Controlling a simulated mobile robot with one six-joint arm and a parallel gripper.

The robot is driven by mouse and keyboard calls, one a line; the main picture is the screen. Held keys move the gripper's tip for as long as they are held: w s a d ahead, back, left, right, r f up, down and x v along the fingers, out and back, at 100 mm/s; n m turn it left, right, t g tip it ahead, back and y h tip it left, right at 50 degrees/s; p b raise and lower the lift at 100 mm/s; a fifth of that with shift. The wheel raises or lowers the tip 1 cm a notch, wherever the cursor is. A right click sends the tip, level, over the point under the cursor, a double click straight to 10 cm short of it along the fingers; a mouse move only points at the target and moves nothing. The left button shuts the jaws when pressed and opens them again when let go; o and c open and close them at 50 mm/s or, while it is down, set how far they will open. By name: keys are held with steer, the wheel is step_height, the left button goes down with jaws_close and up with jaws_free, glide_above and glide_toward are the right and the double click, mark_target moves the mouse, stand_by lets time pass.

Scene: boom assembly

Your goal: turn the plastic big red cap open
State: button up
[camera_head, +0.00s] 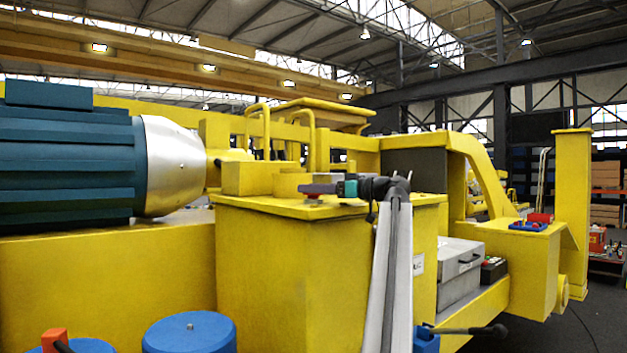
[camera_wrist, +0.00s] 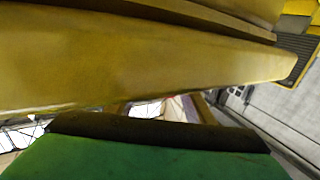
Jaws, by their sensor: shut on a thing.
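A red cap (camera_head: 316,188), dull and wide, sits on the top face of a yellow box (camera_head: 265,250) in the head view, near its front edge. My gripper (camera_head: 332,188) reaches it from the right, lying about level, and is shut on it. The fingertips are small and partly merge with the cap, so the exact grip is hard to see. In the wrist view neither the cap nor the fingertips can be made out; a green surface with a dark edge fills the bottom.
A yellow beam (camera_wrist: 130,60) crosses close to the wrist camera. In the head view, a blue motor (camera_head: 65,160) stands left, blue drums (camera_head: 190,335) stand in front, and a grey case (camera_head: 460,265) is right of the box. A red cylinder (camera_head: 541,217) lies on a yellow ledge farther right.

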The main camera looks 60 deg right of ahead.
steer(key=shift+n+y+p, duration=0.4)
steer(key=shift+y+p, duration=0.2)
steer(key=shift+p, duration=0.2)
steer(key=o, duration=1.1)
steer(key=shift+c, duration=0.2)
steer(key=shift+s, duration=0.1)
steer(key=v, duration=1.3)
steer(key=shift+s+p, duration=0.3)
steer(key=shift+p, duration=0.1)
